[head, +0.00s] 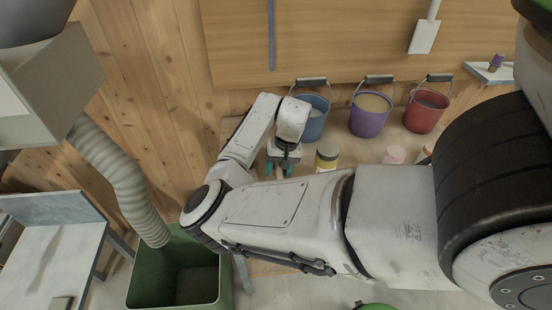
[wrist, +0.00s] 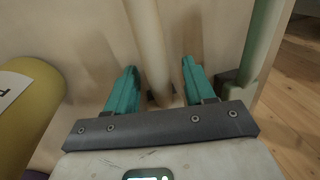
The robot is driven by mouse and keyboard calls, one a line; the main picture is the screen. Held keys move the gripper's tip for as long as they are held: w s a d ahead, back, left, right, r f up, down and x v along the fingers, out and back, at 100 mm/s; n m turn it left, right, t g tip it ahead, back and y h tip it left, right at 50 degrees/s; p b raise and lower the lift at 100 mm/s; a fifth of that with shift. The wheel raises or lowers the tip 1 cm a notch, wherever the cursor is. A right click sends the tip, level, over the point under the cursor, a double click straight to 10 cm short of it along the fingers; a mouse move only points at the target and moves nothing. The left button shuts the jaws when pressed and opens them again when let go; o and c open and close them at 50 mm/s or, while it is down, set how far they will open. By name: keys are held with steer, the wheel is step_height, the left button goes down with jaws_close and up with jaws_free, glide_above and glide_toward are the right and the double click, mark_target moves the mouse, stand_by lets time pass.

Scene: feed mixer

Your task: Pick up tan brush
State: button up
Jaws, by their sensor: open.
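In the wrist view a tan rod-like handle (wrist: 149,45), which looks like the tan brush, runs down from the top edge to a dark end between my fingers. My gripper (wrist: 159,68) is open, with one teal finger on each side of the handle and visible gaps to it. In the head view my gripper (head: 281,169) is over the bench by the wall, left of a yellow jar. I cannot make out the brush there.
The yellow jar (wrist: 32,105) is close at left in the wrist view; a green bar-like thing (wrist: 264,40) is at right. Blue (head: 313,118), purple (head: 368,117) and red (head: 425,113) buckets stand behind. A green bin (head: 144,284) is at lower left.

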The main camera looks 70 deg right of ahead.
mark_target(278, 166)
jaws_close()
stand_by(0.4)
steer(key=shift+r, duration=0.15)
step_height(278, 166, up, 10)
steer(key=shift+f+b, duration=0.1)
steer(key=shift+b, duration=0.45)
steer(key=shift+c, duration=2.4)
jaws_free()
jaws_close()
